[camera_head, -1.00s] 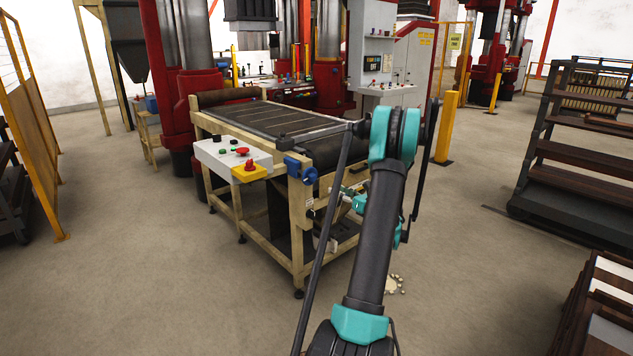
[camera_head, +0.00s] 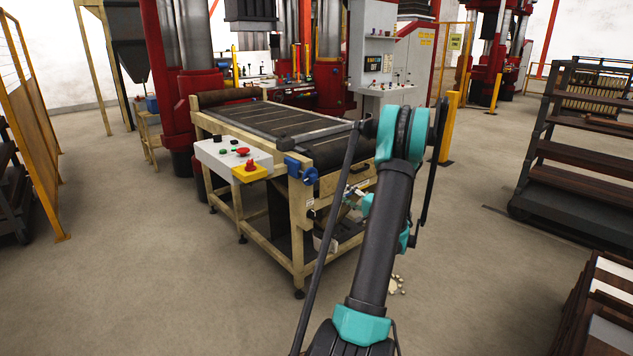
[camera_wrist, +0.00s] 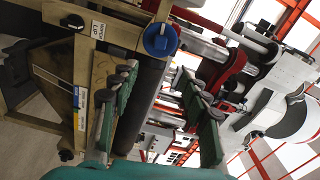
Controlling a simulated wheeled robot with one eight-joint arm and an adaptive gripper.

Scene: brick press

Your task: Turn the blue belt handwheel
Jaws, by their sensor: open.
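The blue belt handwheel (camera_head: 311,175) is mounted at the near corner of the belt table (camera_head: 302,228), beside a blue bracket. My gripper (camera_wrist: 158,73) has two green fingers with dark pads, spread apart and empty. The handwheel lies beyond the fingertips, apart from them. In the head view my gripper (camera_head: 353,195) is small, right of the handwheel, partly hidden by my arm.
A white control box (camera_head: 222,158) with a red button on a yellow block sticks out left of the handwheel. A yellow post (camera_head: 449,128) stands behind my arm. Dark racks (camera_head: 570,150) stand at right, a yellow fence (camera_head: 30,130) at left.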

